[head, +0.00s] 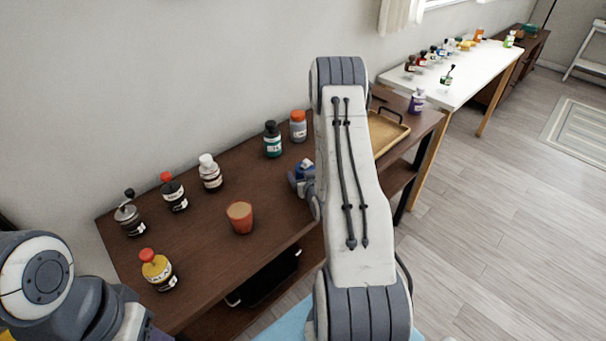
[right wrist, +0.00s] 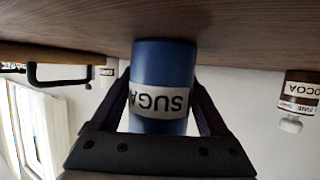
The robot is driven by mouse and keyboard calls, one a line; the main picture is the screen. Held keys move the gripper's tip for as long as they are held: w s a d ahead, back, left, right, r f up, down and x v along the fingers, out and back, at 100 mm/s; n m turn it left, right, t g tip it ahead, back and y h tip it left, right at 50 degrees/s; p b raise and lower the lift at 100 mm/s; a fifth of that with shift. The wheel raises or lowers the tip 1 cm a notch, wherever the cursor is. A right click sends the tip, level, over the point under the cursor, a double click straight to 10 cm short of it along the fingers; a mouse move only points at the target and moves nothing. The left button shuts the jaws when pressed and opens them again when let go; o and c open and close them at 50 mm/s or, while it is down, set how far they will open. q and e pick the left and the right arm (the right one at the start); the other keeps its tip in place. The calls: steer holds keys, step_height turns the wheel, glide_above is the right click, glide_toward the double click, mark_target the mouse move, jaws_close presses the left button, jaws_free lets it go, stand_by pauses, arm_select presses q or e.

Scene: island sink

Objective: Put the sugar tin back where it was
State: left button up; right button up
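The sugar tin (right wrist: 160,70) is blue with a white label and appears upside down in the right wrist view. Its base meets the dark wooden tabletop. My right gripper (right wrist: 163,85) has a finger along each side of the tin, and both seem to touch it. In the head view a bit of the blue tin (head: 303,169) shows to the left of my right arm, which hides much of that spot. My left arm comes in at the lower left; its gripper is out of view.
A white-capped cocoa jar (head: 210,173), a terracotta cup (head: 240,217) and several other containers stand to the left. A tray (head: 390,132) lies right of my arm.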

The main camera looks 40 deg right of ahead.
steer(key=shift+o, duration=0.8)
steer(key=shift+r, duration=0.15)
steer(key=b+v, duration=0.1)
steer(key=v, duration=0.5)
steer(key=shift+s+a+r, duration=0.1)
steer(key=shift+s+a, duration=0.05)
steer(key=shift+s, duration=0.25)
steer(key=p+v, duration=0.2)
steer(key=p, duration=0.1)
steer(key=p+v, duration=0.2)
steer(key=p, duration=0.1)
steer(key=shift+w+r, duration=0.15)
steer(key=shift+r, duration=0.1)
steer(key=shift+s+a+r+p, duration=0.1)
steer(key=shift+s+p, duration=0.35)
steer(key=shift+p, duration=0.15)
steer(key=shift+s, duration=0.15)
